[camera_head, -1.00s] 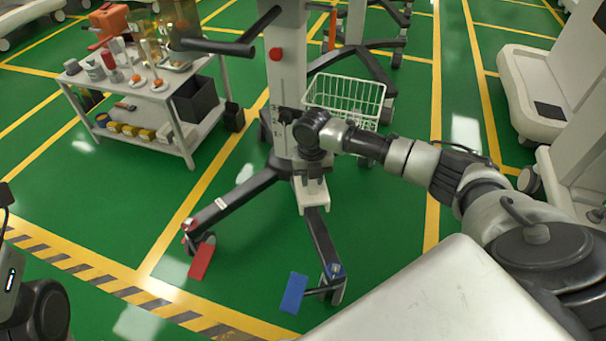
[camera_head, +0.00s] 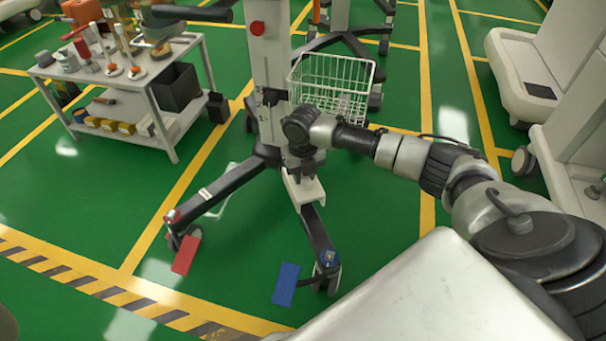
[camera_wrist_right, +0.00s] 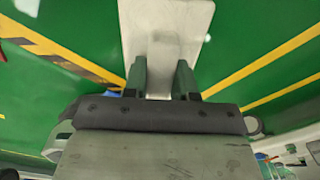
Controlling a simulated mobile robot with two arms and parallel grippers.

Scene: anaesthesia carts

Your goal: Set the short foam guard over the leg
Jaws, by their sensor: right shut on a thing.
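A pale, off-white guard (camera_head: 306,190) sits at the upper part of the stand's near leg (camera_head: 318,237), close to the column. It also fills the top middle of the right wrist view (camera_wrist_right: 165,35). My right gripper (camera_head: 301,172) points down and is shut on the guard; its two fingers (camera_wrist_right: 160,80) straddle the pale piece in the wrist view. The guard overlaps the leg in the picture; I cannot tell whether it rests on it or hovers just above. The gripper hides the guard's upper end. My left gripper is not in view.
The stand's column (camera_head: 268,85) rises right behind the gripper, with a wire basket (camera_head: 332,82) behind it. Another leg (camera_head: 215,193) runs left to a caster by a red flag (camera_head: 186,254). A loaded trolley (camera_head: 185,130) stands left.

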